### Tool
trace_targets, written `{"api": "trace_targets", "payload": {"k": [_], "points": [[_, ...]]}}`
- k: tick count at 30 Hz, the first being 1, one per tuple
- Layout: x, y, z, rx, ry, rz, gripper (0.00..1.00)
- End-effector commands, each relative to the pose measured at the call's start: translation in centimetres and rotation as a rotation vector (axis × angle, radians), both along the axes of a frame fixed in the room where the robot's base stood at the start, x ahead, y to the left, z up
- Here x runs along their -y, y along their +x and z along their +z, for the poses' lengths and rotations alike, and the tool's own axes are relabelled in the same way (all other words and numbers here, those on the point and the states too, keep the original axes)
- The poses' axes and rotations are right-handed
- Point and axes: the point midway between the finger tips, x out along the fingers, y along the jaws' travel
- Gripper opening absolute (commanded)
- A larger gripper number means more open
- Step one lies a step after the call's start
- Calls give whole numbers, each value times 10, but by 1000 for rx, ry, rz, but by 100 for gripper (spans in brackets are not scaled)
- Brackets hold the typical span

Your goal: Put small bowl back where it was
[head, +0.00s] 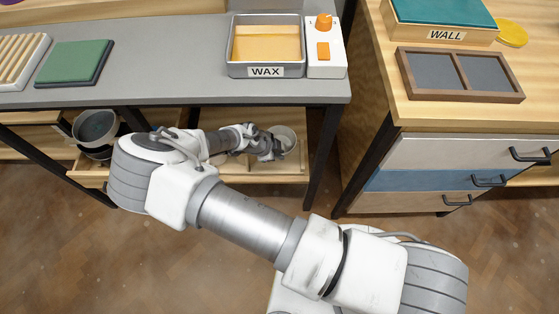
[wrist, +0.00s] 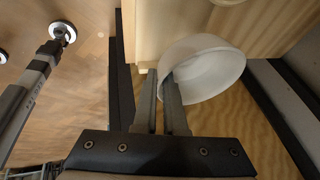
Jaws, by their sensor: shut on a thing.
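The small bowl (head: 287,137) is pale and sits below the grey tabletop, over the right part of the wooden lower shelf (head: 292,170). In the wrist view the small bowl (wrist: 213,62) is white, with its side wall at my fingers. My gripper (wrist: 160,80) is shut on the near wall of the bowl. In the head view my gripper (head: 274,152) is small and partly hidden by my arm. I cannot tell whether the bowl touches the shelf.
A grey bucket (head: 97,128) stands on the lower shelf at left. Above are the grey tabletop (head: 180,62) and WAX tray (head: 266,72). A black table leg (head: 321,155) stands right of the bowl. A drawer cabinet (head: 450,152) is farther right.

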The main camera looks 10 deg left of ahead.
Motion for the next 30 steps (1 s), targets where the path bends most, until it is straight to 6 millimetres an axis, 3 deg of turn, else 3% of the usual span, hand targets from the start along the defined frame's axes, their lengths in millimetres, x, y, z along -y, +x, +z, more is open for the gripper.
{"api": "trace_targets", "payload": {"k": [1,12,24,25,29,30], "points": [[1,0,-15,0,-3,1,0],[1,0,-60,0,-1,1,0],[0,0,-66,0,1,-1,0],[0,0,-65,0,1,-1,14],[0,0,-64,0,1,-1,37],[0,0,-64,-1,1,-1,39]]}}
